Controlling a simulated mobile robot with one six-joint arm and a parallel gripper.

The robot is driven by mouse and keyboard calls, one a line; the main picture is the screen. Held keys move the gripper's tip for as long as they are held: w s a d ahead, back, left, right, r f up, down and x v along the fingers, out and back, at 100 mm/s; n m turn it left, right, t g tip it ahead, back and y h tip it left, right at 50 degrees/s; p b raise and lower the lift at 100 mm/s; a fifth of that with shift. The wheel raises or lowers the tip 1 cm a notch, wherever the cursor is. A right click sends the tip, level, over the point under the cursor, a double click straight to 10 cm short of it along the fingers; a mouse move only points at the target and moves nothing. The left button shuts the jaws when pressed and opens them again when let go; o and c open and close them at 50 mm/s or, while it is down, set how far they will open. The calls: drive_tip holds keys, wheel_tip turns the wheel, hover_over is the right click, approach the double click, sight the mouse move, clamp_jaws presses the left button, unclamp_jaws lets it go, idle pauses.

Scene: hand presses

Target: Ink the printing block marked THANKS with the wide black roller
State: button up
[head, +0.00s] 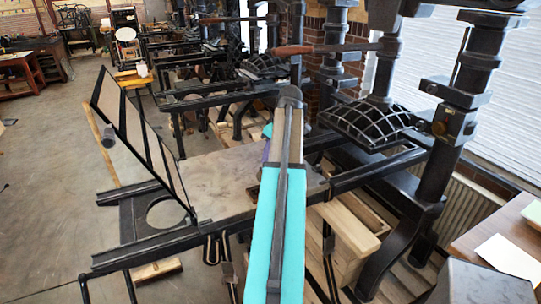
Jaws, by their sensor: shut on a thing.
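My own arm, with a turquoise cover, rises through the middle of the head view and blocks what lies behind it. My gripper is not visible; only small turquoise and purple bits show past the arm's left side, and I cannot tell what they are. I see neither the wide black roller nor the printing block marked THANKS. The near hand press has a flat grey bed (213,172), partly behind my arm. The visible part of the bed looks bare.
A hinged black frame (140,138) stands tilted up at the bed's left end. The press's dark ribbed platen (365,126) and thick columns (455,120) stand at the right. A wooden table (480,238) with white paper (508,257) is at lower right. Open floor (45,200) lies left.

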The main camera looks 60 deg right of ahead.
drive_tip(key=shift+w+a+r+p, duration=0.1)
drive_tip(key=shift+w+a+p, duration=0.05)
drive_tip(key=shift+w+a, duration=0.45)
drive_tip(key=shift+w+a+p, duration=0.15)
drive_tip(key=shift+w+a, duration=0.25)
drive_tip(key=shift+a, duration=0.3)
drive_tip(key=shift+w+a, duration=0.1)
drive_tip(key=shift+a, duration=0.05)
drive_tip(key=shift+w+a, duration=0.9)
drive_tip(key=shift+a, duration=0.3)
drive_tip(key=shift+p, duration=0.35)
drive_tip(key=shift+r+p, duration=1.4)
drive_tip(key=shift+r, duration=1.05)
drive_tip(key=shift+s, duration=0.1)
